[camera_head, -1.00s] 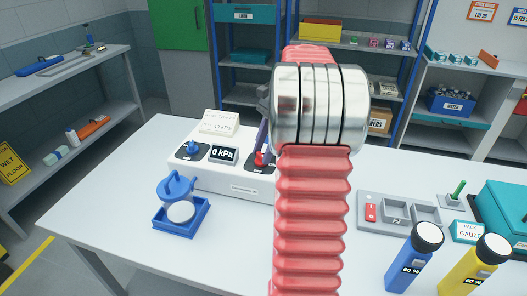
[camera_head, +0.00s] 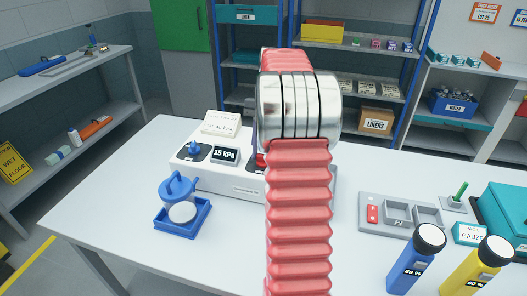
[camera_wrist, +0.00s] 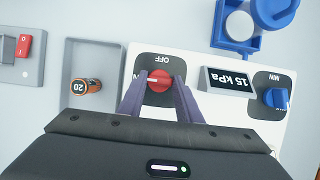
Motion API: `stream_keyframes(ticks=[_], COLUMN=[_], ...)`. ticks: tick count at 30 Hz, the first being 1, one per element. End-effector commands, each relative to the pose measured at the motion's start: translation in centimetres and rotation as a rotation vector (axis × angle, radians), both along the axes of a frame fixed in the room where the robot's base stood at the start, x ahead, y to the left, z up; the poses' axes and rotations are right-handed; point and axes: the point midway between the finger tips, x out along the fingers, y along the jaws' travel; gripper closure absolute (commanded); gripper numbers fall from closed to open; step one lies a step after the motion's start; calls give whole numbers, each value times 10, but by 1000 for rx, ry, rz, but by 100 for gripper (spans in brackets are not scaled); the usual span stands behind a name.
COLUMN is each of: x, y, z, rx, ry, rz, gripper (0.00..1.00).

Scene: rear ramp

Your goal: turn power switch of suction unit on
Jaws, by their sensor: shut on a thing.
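The white suction unit (camera_head: 225,182) stands on the table, partly hidden behind my arm in the head view. Its display (camera_head: 225,155) reads 15 kPa. In the wrist view, which is turned upside down, the red power switch knob (camera_wrist: 159,87) sits on a dark plate; its white mark points left toward the partly hidden ON label, away from OFF. My gripper (camera_wrist: 160,80) is shut on the knob, one purple finger on each side. In the head view my arm hides most of the knob. A blue dial (camera_wrist: 275,97) marked MIN is beside the display.
A blue lidded holder (camera_head: 181,215) stands in front of the unit.

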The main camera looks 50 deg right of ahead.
Motion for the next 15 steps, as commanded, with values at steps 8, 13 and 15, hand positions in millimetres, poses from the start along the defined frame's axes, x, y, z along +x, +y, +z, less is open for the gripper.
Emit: stream_keyframes(ticks=[8,13,15], x=[-3,-4,-3], y=[1,1,1], z=[-2,-2,-2], rx=[8,8,7], ry=[12,12,12], rz=[15,14,14], gripper=[91,91,65])
